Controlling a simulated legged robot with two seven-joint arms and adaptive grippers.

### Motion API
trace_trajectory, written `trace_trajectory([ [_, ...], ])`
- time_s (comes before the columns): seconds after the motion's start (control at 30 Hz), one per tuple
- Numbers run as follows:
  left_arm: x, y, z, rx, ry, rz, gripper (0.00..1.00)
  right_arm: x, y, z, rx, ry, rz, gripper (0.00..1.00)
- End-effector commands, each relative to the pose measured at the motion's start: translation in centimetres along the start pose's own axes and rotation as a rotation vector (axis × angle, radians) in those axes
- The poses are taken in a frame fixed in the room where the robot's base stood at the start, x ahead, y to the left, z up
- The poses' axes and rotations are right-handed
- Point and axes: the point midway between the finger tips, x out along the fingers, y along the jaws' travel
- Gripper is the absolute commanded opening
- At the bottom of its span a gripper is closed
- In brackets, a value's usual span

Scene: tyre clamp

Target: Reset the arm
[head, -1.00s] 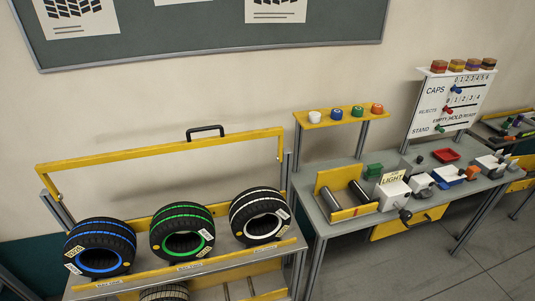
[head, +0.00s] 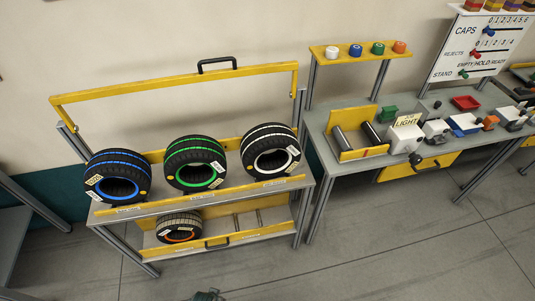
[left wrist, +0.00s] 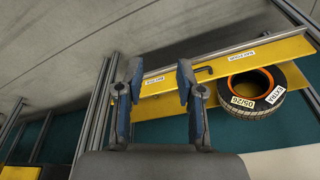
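My left gripper (left wrist: 160,78) shows in the left wrist view with its two blue-grey fingers apart and nothing between them. Beyond the fingers is the yellow-edged tyre rack with labels, and a small black handle (left wrist: 204,71) appears beside the right finger; I cannot tell if they touch. The yellow clamp bar (head: 180,82) of the rack stands raised in the head view, with a black handle (head: 220,64) on top. The blue (head: 118,176), green (head: 195,163) and white (head: 271,151) tyres sit in a row on the upper shelf. My right gripper is not seen.
An orange-rimmed tyre (head: 179,227) lies on the lower shelf, also in the left wrist view (left wrist: 252,92). A workbench (head: 325,150) with rollers, boxes and a red tray (head: 466,103) stands right. A small dark part (head: 207,295) shows at the bottom edge. Floor in front is clear.

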Motion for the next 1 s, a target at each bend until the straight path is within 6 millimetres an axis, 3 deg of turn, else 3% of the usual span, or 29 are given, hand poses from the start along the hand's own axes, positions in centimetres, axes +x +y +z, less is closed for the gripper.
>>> trace_trajectory([
  [0.03,2.6,0.1,1.4,0.002,-0.020,0.002,0.37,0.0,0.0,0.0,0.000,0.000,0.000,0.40],
  [0.2,11.1,0.6,8.1,0.011,-0.068,0.007,0.37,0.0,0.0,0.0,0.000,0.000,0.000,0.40],
  [0.3,14.9,0.8,13.0,0.018,-0.094,0.011,0.37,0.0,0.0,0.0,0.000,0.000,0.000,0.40],
  [0.4,17.2,0.9,17.7,0.024,-0.116,0.013,0.37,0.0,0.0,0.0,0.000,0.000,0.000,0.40],
  [0.5,18.4,0.9,21.6,0.028,-0.132,0.014,0.37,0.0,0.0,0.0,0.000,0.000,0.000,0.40],
  [0.63,18.8,0.8,24.6,0.033,-0.144,0.015,0.37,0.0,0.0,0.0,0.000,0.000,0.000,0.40],
  [0.73,18.9,0.8,25.6,0.034,-0.147,0.015,0.37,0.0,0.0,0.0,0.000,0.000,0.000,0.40],
  [1.0,18.9,0.8,25.7,0.034,-0.148,0.015,0.37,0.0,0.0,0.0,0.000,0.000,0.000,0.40],
])
